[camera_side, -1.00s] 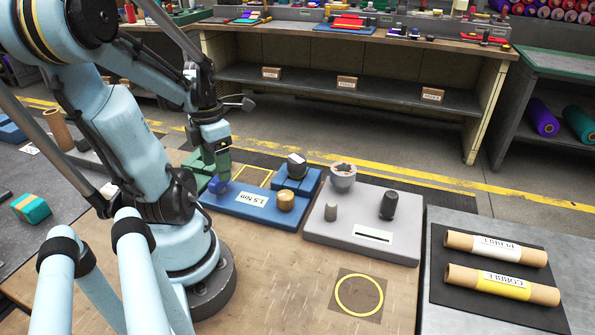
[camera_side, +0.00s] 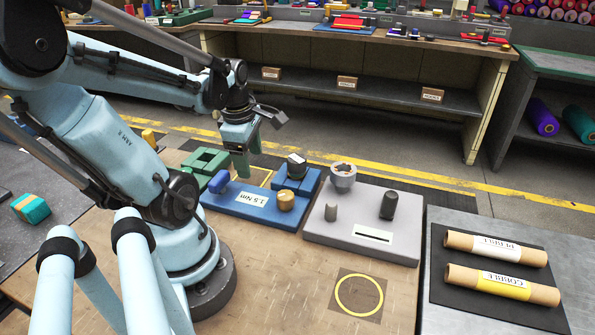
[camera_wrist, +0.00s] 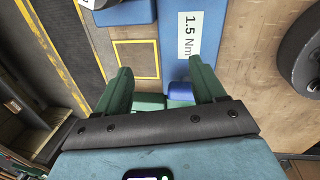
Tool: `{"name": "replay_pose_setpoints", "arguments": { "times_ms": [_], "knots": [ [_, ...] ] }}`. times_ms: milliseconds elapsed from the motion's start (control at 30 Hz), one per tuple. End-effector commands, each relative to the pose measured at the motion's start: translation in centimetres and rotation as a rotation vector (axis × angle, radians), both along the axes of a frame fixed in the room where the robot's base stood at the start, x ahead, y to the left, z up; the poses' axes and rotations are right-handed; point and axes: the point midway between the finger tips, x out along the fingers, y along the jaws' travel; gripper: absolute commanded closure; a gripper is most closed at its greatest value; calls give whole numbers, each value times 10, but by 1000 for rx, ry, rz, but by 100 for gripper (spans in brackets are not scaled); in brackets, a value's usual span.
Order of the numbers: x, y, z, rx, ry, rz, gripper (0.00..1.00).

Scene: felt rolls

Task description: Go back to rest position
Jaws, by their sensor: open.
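My gripper (camera_side: 240,168) hangs above the back left of the blue board in the side view, fingers pointing down. In the wrist view its two green fingers (camera_wrist: 160,88) are spread apart with nothing held between them. The blue board (camera_side: 236,208) carries a "1.5 Nm" label, which also shows in the wrist view (camera_wrist: 188,36). A small blue piece (camera_side: 219,181) sits at the board's left end, below and left of my gripper. A yellow square outline (camera_side: 262,178) lies behind the board.
A green block (camera_side: 206,161) stands left of my gripper. A grey board (camera_side: 340,237) with several pieces is to the right. Two labelled rolls (camera_side: 497,250) (camera_side: 501,284) lie on a dark mat. A yellow ring mark (camera_side: 359,296) is on the bare front bench.

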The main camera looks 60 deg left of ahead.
Motion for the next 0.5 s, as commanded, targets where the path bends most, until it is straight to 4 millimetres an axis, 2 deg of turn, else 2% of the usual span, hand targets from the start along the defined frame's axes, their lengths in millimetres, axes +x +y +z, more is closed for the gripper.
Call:
{"name": "replay_pose_setpoints", "arguments": {
  "times_ms": [33,200,500],
  "knots": [
    [14,-11,3,38,-9,-181,31],
    [52,-45,14,187,-35,-770,31],
    [99,-124,36,537,-69,-1749,31]
  ]
}}
